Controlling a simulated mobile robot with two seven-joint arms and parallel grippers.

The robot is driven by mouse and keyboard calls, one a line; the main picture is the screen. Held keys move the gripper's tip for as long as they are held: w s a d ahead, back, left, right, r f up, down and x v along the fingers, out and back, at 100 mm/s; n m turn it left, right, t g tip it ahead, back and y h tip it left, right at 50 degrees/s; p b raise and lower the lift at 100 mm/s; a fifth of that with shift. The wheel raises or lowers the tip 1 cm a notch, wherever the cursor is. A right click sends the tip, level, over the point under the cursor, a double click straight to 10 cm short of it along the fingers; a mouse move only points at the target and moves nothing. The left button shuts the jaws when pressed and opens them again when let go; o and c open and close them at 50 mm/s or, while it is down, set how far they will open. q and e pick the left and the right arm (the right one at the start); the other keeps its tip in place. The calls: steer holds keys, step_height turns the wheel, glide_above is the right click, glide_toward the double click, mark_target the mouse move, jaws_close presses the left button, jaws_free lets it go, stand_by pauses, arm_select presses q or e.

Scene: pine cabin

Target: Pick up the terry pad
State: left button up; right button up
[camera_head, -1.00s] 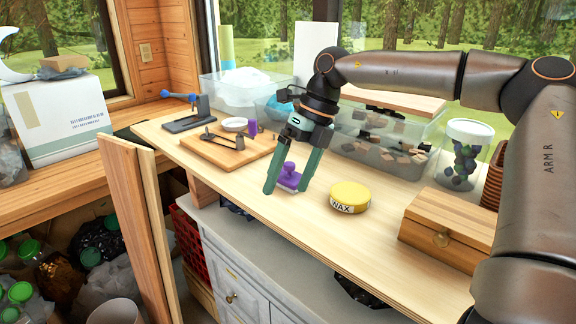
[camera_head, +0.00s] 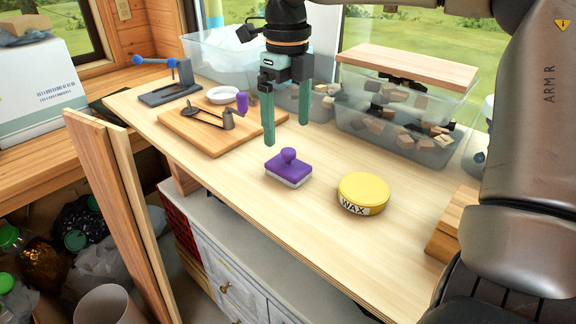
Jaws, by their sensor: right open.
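The terry pad looks to be the purple block with a round knob and a pale underside (camera_head: 288,170), lying flat on the pale wood bench (camera_head: 225,180). My right gripper (camera_head: 286,134) points down with its two green fingers spread and nothing between them. It is above and behind the pad in the head view, apart from it. The pad is fully in sight. My left gripper does not show.
A yellow wax tin (camera_head: 363,192) stands just right of the pad. A wooden board with a metal tool (camera_head: 205,132) lies to the left. A clear bin of wood blocks (camera_head: 395,135) stands behind. A wooden box (camera_head: 452,225) is at the right.

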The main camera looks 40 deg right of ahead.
mark_target(288, 151)
step_height(288, 151, down, 9)
steer(key=shift+r, duration=0.1)
steer(key=c, duration=1.4)
step_height(288, 151, up, 10)
steer(key=shift+r, duration=0.1)
steer(key=o, duration=0.9)
steer(key=shift+c, duration=0.2)
steer(key=shift+d, duration=0.1)
steer(key=c, duration=0.7)
